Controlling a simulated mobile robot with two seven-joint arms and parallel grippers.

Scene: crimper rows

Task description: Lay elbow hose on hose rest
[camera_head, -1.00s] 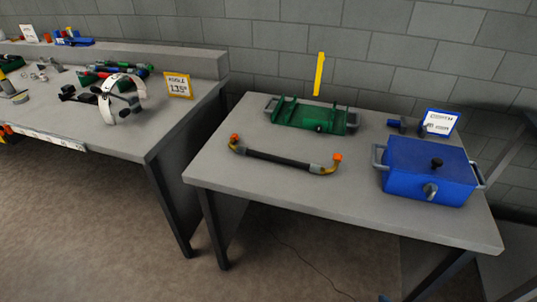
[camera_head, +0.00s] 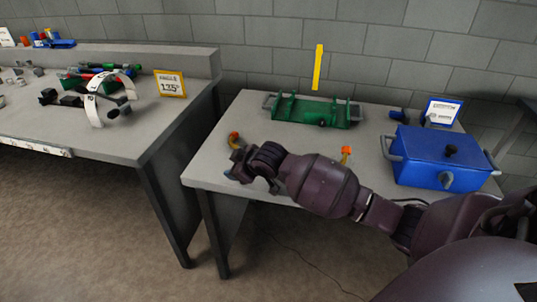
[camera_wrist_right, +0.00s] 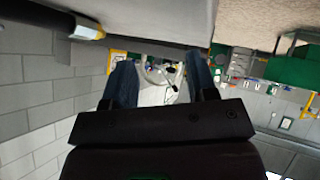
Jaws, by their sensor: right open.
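The elbow hose has yellow bent ends with orange caps. In the head view its right end (camera_head: 345,157) and left end (camera_head: 234,139) show on the table, while my right arm hides its dark middle. The green hose rest (camera_head: 310,112), a cradle with upright ribs, stands behind it, empty. My right gripper (camera_head: 242,170) is low near the hose's left end; whether it touches the hose is unclear. In the right wrist view its two fingers (camera_wrist_right: 160,68) are apart with nothing seen held between them. My left gripper is not in view.
A blue lidded box (camera_head: 432,160) with grey handles stands at the table's right, before a blue-edged sign (camera_head: 442,112). A yellow upright marker (camera_head: 318,68) shows above the rest. Another bench (camera_head: 140,135) at left holds tools and a 135° sign (camera_head: 170,84).

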